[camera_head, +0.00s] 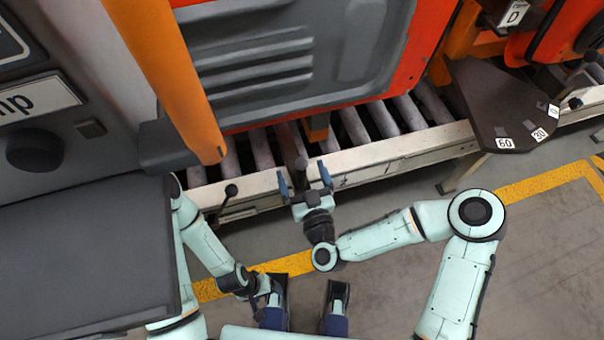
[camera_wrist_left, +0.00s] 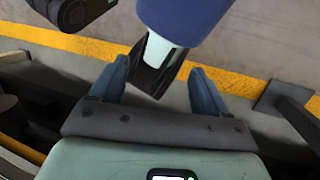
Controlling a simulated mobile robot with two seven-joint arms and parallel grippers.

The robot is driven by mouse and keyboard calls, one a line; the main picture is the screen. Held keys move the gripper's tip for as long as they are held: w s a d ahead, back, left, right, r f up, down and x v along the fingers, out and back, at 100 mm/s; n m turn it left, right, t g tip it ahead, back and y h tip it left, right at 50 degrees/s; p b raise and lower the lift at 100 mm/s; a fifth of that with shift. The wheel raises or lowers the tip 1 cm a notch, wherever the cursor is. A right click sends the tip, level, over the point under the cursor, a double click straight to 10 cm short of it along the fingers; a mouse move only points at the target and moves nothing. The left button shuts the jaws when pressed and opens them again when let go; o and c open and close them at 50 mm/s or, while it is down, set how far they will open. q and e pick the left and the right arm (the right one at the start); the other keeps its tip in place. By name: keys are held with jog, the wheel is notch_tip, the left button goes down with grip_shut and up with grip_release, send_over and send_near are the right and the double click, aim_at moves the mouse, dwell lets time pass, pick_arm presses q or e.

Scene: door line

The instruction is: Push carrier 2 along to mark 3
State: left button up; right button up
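A large door with an orange-red frame and dark ribbed panel (camera_head: 275,75) hangs over the roller line (camera_head: 385,120). I see no carrier number or clear mark 3, so I cannot tell which carrier this is. My right gripper (camera_head: 304,180) is at the line's front rail, its two blue fingers apart. A dark upright post with a rounded top (camera_head: 301,163) shows between or just behind the fingers; contact cannot be told. My left gripper (camera_head: 266,300) hangs low, away from the line. In the left wrist view its fingers (camera_wrist_left: 158,85) are apart with nothing gripped.
A black-knobbed lever (camera_head: 231,191) stands at the front rail (camera_head: 400,152), left of my right gripper. A dark plate (camera_head: 500,100) labelled 60 and 30 juts out at the right. An orange post (camera_head: 170,75) slants at the left. The grey floor (camera_head: 560,250) at right is clear.

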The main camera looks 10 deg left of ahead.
jog(key=shift+f, duration=0.1)
jog(key=shift+d, duration=0.1)
jog(key=shift+s, duration=0.25)
jog(key=v, duration=0.1)
jog(key=p+v, duration=0.1)
jog(key=v, duration=0.1)
jog(key=shift+s+d+r, duration=0.1)
jog(key=shift+s+r, duration=0.1)
jog(key=shift+r, duration=0.1)
jog(key=shift+p+v, duration=0.8)
jog(key=shift+p, duration=0.15)
pick_arm(q)
notch_tip(320, 180, up, 11)
jog(key=p, duration=0.8)
jog(key=shift+p, duration=0.35)
pick_arm(e)
jog(key=v, duration=0.5)
jog(key=shift+s+d+r, duration=0.15)
jog(key=shift+s+r, duration=0.1)
pick_arm(q)
jog(key=shift+f, duration=0.1)
